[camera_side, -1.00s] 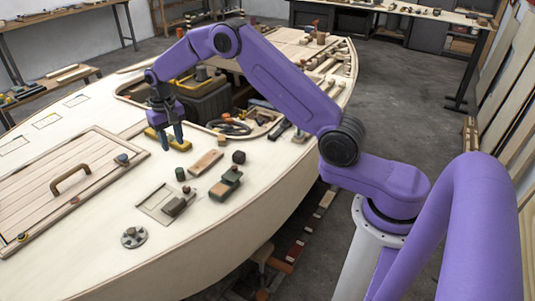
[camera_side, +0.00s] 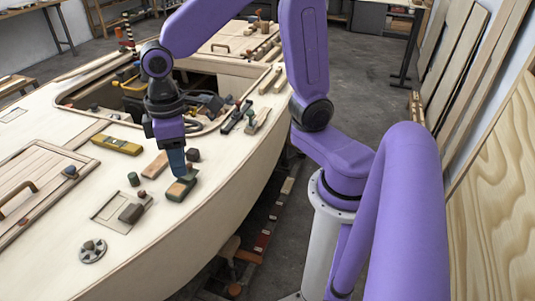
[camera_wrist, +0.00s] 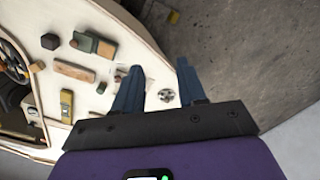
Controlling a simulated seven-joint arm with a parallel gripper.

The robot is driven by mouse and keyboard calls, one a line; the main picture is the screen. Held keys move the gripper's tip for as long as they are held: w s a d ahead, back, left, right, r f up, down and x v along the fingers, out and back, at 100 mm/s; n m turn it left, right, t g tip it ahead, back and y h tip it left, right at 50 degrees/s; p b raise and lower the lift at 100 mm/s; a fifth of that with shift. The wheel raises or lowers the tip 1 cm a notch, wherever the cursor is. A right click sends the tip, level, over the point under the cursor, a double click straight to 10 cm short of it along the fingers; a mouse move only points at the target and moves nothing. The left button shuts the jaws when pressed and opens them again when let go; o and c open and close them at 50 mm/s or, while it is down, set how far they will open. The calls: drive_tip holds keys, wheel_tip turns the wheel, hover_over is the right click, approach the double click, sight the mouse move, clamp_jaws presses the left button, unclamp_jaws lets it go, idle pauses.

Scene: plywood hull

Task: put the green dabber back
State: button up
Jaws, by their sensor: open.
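My gripper (camera_side: 177,172) points down in the side view, with its fingertips at the back end of a dark green block on a tan wooden base (camera_side: 181,188). I cannot tell if they touch it. In the wrist view my gripper (camera_wrist: 160,75) is open with nothing between its fingers, and the green-and-tan block (camera_wrist: 91,42) lies left of them. A small dark green cylinder (camera_side: 133,179) stands on the deck to the left; it also shows in the wrist view (camera_wrist: 101,88). I cannot tell which green piece is the dabber.
A wooden plank (camera_side: 155,165), a dark cube (camera_side: 193,155), a yellow tool (camera_side: 117,145) and a round metal disc (camera_side: 92,250) lie around. The hull edge drops off on the right. An open hatch lies behind.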

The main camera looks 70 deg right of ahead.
drive_tip(key=s+d+n, duration=0.2)
drive_tip(key=s+d, duration=0.1)
drive_tip(key=s, duration=0.5)
drive_tip(key=s+d+n, duration=0.3)
drive_tip(key=s+d, duration=0.1)
drive_tip(key=s, duration=0.4)
drive_tip(key=shift+s+d+f, duration=0.15)
drive_tip(key=shift+s+f, duration=0.05)
drive_tip(key=shift+f, duration=0.2)
idle(0.7)
